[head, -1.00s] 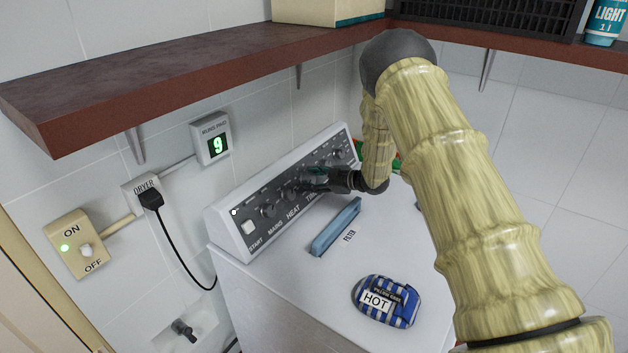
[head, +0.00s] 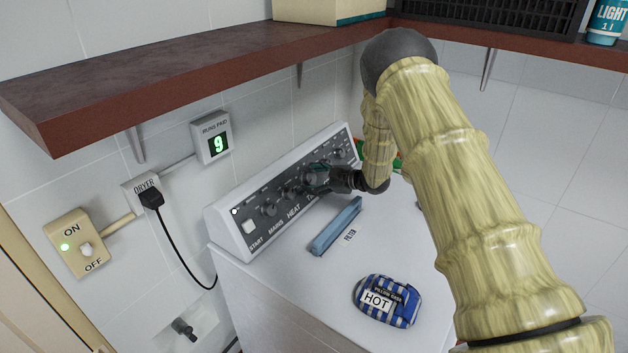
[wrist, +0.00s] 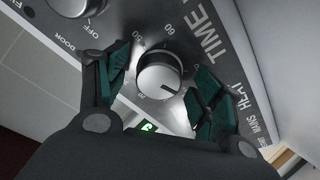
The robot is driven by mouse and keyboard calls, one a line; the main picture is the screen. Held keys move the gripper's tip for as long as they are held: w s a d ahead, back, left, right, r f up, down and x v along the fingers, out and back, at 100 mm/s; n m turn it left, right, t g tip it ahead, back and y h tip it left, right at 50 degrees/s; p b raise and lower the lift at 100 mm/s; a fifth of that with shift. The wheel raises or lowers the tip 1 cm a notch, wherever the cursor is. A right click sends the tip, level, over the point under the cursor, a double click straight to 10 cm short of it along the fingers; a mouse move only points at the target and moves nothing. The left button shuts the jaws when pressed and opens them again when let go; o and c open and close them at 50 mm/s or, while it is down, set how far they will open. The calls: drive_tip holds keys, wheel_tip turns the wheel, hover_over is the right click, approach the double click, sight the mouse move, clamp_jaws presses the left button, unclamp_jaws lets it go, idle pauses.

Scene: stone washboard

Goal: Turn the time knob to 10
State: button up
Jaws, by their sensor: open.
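The time knob (wrist: 160,74) is a round silver-grey dial on the dryer's dark control panel, with the label TIME beside it in the wrist view. Numbers including 50 and 60 show around it; some are hidden. A dark pointer mark on its face points to the right in the wrist view. My gripper (wrist: 160,88) is open, with one green-padded finger on each side of the knob. A gap shows between the pads and the knob. In the head view my gripper (head: 324,178) is at the panel and covers part of the TIME label.
Another knob (wrist: 76,6) is at the wrist view's upper left. A small green digit (wrist: 148,127) shows below the time knob. A blue filter handle (head: 337,227) and a striped HOT pack (head: 387,300) are on the dryer top. A brown shelf (head: 190,70) overhangs the wall.

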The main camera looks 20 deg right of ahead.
drive_tip(key=v, duration=1.2)
